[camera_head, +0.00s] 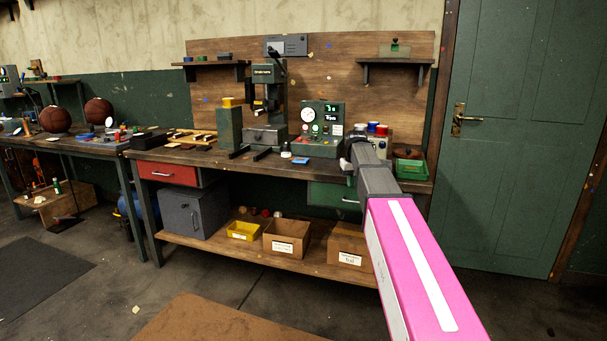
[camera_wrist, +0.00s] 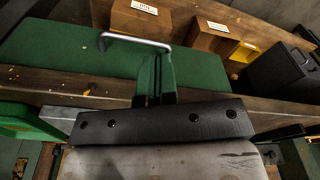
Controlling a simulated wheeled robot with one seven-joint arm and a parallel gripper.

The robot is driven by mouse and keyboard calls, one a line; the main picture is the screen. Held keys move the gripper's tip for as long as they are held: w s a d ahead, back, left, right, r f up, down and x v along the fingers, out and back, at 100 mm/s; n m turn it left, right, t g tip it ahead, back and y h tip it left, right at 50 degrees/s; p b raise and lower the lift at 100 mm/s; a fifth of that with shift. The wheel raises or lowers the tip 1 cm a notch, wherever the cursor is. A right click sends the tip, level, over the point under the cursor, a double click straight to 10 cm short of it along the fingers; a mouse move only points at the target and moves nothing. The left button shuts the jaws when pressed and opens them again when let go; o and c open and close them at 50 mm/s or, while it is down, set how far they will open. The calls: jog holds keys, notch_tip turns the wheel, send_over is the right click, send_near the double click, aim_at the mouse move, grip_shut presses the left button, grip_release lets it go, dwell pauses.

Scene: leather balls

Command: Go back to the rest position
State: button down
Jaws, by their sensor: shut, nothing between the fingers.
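My gripper (camera_head: 353,150) is at the end of my pink and grey arm, over the front right part of the workbench (camera_head: 256,163), left of the green tray. It is small and partly hidden by its own dark wrist. In the wrist view my gripper (camera_wrist: 157,82) shows its dark mounting bar, with the fingers together and nothing between them.
A gauge box (camera_head: 322,120) and a drill press (camera_head: 266,100) stand left of my gripper. The green tray (camera_head: 409,168) and coloured-lid jars (camera_head: 377,129) are close by. Boxes (camera_head: 287,238) sit on the lower shelf. Two leather balls (camera_head: 98,110) rest on the left bench. A green door (camera_head: 519,130) is at right.

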jog(key=s+f+m+g, duration=0.1)
jog(key=s+f, duration=2.9)
jog(key=shift+s+m, duration=0.4)
jog(key=shift+w, duration=0.1)
